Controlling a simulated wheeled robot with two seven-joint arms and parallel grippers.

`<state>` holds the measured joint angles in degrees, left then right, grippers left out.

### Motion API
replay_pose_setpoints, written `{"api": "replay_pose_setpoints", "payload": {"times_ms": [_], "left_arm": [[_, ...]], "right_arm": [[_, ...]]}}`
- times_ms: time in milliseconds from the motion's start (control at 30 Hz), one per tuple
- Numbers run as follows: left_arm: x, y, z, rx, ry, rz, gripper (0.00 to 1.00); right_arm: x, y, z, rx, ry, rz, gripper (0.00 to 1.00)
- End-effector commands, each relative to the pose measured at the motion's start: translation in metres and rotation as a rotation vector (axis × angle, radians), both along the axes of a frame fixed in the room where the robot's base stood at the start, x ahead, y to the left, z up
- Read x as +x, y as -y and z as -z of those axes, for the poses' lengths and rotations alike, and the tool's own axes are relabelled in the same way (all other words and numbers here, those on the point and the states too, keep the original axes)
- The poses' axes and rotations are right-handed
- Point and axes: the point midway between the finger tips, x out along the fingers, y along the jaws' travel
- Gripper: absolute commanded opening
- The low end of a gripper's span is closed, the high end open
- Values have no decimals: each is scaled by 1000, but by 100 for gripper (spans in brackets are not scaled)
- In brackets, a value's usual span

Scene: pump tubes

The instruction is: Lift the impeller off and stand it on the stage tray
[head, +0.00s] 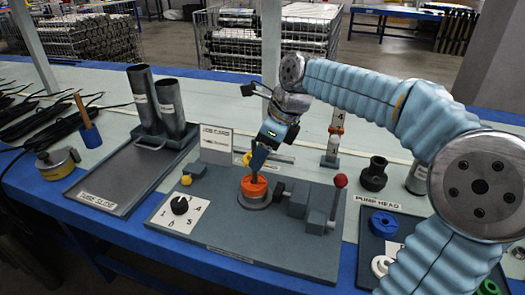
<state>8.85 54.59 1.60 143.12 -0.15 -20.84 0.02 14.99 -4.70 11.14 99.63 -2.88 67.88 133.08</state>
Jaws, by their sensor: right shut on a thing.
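An orange part (254,187), which looks like the impeller, sits in the round grey seat (254,203) on the grey fixture board. My right gripper (258,168) comes down from above and is shut on the top of it. The part looks upright, and I cannot tell whether it is clear of the seat. A dark tray (368,272) at the right, possibly the stage tray, holds a blue ring (383,224) and a white ring (382,265). My left gripper is not in view.
A red-knobbed lever (340,180) and grey blocks (298,198) stand right of the seat. A tray (110,195) at the left holds two tall grey tubes (170,107). A black fitting (374,174) stands at the right.

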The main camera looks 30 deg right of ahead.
Motion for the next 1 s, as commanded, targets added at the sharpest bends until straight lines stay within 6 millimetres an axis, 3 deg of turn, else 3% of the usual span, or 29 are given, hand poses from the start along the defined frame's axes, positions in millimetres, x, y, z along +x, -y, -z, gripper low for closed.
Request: {"api": "replay_pose_setpoints", "payload": {"times_ms": [600, 1000], "left_arm": [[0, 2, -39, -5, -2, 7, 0], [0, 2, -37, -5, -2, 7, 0]], "right_arm": [[0, 0, -39, 0, 0, 0, 11], [0, 0, -59, 0, 2, -1, 11]]}}
